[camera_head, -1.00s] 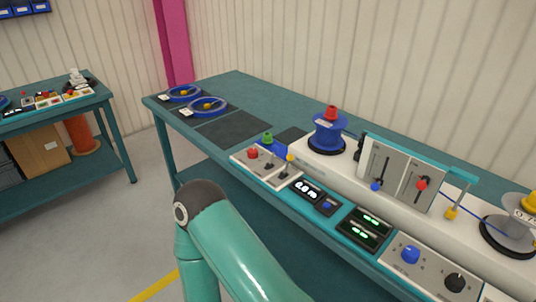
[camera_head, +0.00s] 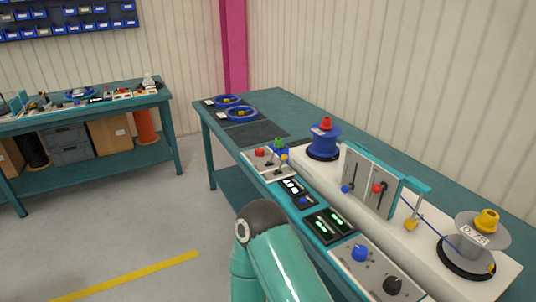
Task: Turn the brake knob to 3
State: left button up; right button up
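A grey control panel at the near right end of the bench carries a blue knob (camera_head: 360,253) and a black knob (camera_head: 392,286). Small marks surround the knobs, but they are too small to read, so I cannot tell which is the brake knob or where it points. A blue reel with a red cap (camera_head: 324,137) and a grey reel with a yellow cap (camera_head: 474,243) stand on the white machine behind. A teal link of my arm rises at the bottom centre. Neither of my grippers is in view.
The teal bench (camera_head: 289,102) runs from the far left to the near right. Lever panels (camera_head: 369,184) stand upright between the reels. A switch box (camera_head: 266,159) and lit displays (camera_head: 329,225) line its front edge. A second bench (camera_head: 68,125) stands left, with open floor between.

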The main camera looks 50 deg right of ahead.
aim_at(259, 152)
jog(key=z, duration=0.35)
jog(key=i, duration=0.75)
jog(key=z, duration=0.75)
jog(key=i, duration=0.5)
jog(key=z, duration=0.15)
jog(key=k, duration=0.9)
jog(key=z, duration=0.15)
jog(key=i, duration=0.9)
jog(key=u, duration=0.05)
